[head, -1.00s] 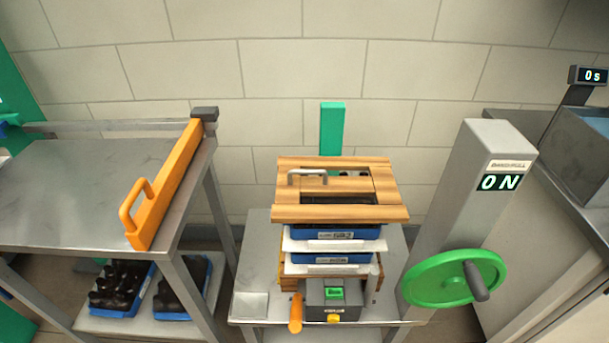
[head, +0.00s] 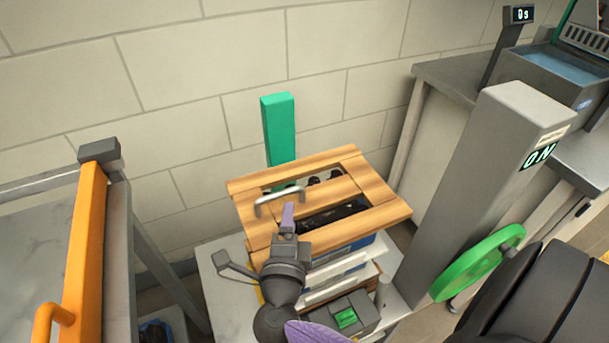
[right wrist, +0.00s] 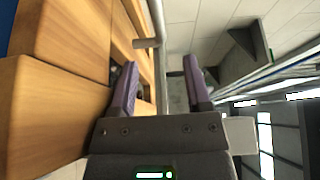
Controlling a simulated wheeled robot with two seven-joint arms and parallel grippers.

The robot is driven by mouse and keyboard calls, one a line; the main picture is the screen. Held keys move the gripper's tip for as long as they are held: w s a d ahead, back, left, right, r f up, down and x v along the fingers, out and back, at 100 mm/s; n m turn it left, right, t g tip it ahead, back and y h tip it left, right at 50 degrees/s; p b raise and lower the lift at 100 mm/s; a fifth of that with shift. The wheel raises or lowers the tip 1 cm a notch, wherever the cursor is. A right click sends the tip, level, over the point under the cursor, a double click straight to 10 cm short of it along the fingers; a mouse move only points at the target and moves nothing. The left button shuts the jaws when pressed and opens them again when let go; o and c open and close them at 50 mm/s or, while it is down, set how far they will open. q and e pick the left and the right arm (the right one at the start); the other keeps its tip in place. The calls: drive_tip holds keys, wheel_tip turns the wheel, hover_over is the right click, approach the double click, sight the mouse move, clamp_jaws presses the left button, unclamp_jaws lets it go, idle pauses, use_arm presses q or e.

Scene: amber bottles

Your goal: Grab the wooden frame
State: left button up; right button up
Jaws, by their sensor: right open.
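The wooden frame (head: 375,188) lies on top of a stack of blue and white trays in the head view. A grey metal handle (head: 279,194) is on its left side. Through its opening, dark bottle shapes show. My right gripper (head: 287,212) is at the frame's near left part, just below the handle. In the right wrist view, my right gripper (right wrist: 160,68) is open, with its two purple fingers on either side of a grey bar of the handle (right wrist: 159,75). The frame's wood (right wrist: 60,70) fills the left of that view. My left gripper is not seen.
A green post (head: 279,130) stands behind the stack. A grey column (head: 470,190) with an ON display and a green wheel (head: 480,262) stand at the right. A metal table with an orange bar (head: 85,250) is at the left. A box with a green button (head: 346,318) sits in front.

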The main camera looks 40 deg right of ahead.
sight(292, 188)
drive_tip(key=x, duration=0.7)
drive_tip(key=shift+w+d+b, duration=0.15)
drive_tip(key=shift+w+b, duration=0.15)
drive_tip(key=shift+b, duration=0.05)
clamp_jaws()
idle(0.9)
